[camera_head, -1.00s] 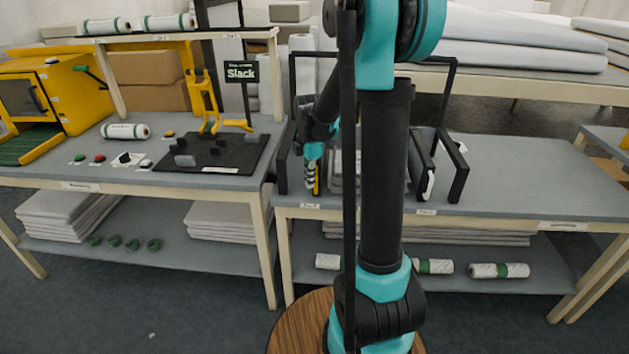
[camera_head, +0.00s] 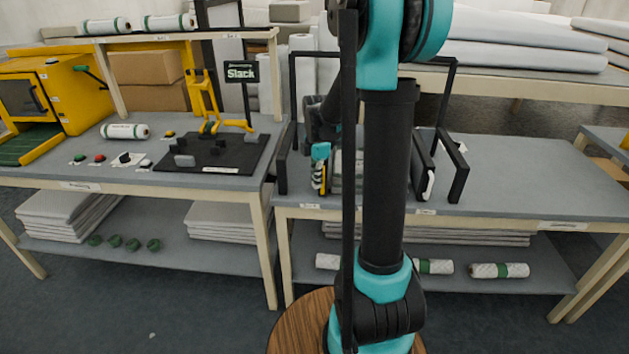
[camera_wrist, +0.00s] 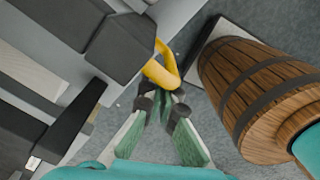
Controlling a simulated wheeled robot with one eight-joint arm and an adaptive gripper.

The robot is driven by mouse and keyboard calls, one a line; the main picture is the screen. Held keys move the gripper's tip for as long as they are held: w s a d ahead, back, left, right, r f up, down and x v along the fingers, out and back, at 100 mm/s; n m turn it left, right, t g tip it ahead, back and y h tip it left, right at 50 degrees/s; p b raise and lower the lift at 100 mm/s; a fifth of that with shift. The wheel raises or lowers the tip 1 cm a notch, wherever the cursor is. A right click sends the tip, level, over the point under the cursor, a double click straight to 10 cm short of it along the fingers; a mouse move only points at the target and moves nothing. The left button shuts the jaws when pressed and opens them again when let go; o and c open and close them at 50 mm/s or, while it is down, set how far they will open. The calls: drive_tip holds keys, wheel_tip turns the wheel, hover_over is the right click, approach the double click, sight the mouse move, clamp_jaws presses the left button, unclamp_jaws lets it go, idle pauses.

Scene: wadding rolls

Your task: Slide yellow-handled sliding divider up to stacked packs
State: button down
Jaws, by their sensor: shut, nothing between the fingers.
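The yellow handle (camera_wrist: 163,68) shows in the wrist view as a curved bar beside a dark block (camera_wrist: 118,45), which appears to be part of the sliding divider. My gripper (camera_wrist: 166,98) is shut and empty, its fingertips right at the handle's near end; I cannot tell whether they touch. In the head view my gripper's teal part (camera_head: 320,152) is just inside the left side of the black frame (camera_head: 283,168), with a small yellow strip below it. The stacked packs (camera_head: 347,172) are pale layers to its right, partly hidden by my arm.
A black upright panel with a white edge (camera_head: 425,170) stands right of the packs. The grey table (camera_head: 530,185) is clear on the right. On the left table is a black fixture (camera_head: 215,150) with a yellow lever. Wrapped rolls (camera_head: 498,270) lie on the shelf below.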

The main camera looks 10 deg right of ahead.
drive_tip(key=shift+s+d, duration=0.1)
drive_tip(key=shift+d, duration=0.2)
drive_tip(key=shift+a, duration=0.1)
wheel_tip(320, 180, up, 9)
drive_tip(key=a, duration=0.2)
drive_tip(key=shift+w+a, duration=0.15)
drive_tip(key=shift+w, duration=0.25)
idle(0.8)
